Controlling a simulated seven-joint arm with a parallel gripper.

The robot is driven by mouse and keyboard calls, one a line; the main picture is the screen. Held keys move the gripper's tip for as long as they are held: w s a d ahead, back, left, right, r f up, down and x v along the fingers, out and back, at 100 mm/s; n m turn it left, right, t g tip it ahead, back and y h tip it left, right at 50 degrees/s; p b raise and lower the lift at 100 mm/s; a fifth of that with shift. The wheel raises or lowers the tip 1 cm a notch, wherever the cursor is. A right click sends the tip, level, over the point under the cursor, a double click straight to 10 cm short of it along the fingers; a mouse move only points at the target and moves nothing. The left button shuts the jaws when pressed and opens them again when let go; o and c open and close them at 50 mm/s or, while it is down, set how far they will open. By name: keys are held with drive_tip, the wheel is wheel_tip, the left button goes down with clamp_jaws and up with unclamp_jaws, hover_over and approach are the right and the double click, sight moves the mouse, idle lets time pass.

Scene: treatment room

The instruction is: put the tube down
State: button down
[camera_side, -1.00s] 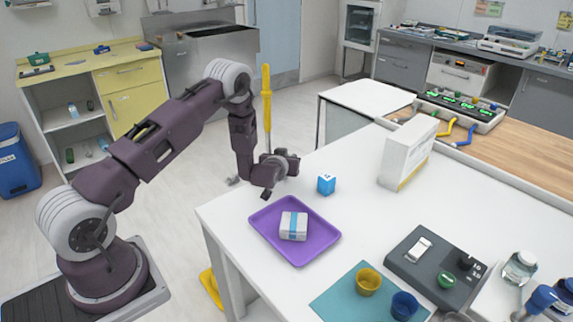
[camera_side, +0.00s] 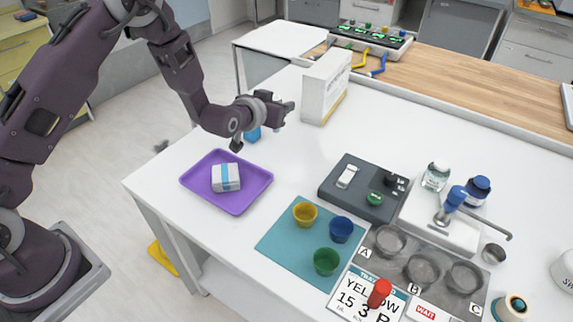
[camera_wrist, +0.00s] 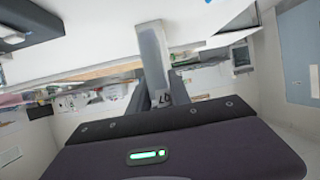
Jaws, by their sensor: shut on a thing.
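My gripper (camera_side: 284,110) is over the far left part of the white table, beyond the purple tray. In the wrist view it is shut on a pale grey, elongated thing (camera_wrist: 152,55) that juts out between the fingers. I take this to be the tube, though its shape is not clear. In the side view the tube is mostly hidden by the gripper, and I cannot tell whether it touches the table.
A purple tray (camera_side: 240,203) holds a white packet with a blue band (camera_side: 226,178). A white box (camera_side: 325,85) stands to the right. Cups (camera_side: 305,213) sit on a teal mat (camera_side: 280,243). The table between is clear.

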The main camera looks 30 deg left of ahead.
drive_tip(key=shift+m+h, duration=0.6)
drive_tip(key=shift+h, duration=0.1)
drive_tip(key=d+f, duration=0.1)
drive_tip(key=f, duration=0.2)
drive_tip(key=d+f, duration=0.2)
drive_tip(key=f, duration=0.1)
drive_tip(key=d+f, duration=0.1)
drive_tip(key=f, duration=0.3)
drive_tip(key=shift+s+d, duration=0.3)
drive_tip(key=shift+s, duration=0.05)
drive_tip(key=shift+f, duration=0.1)
drive_tip(key=c, duration=1.2)
unclamp_jaws()
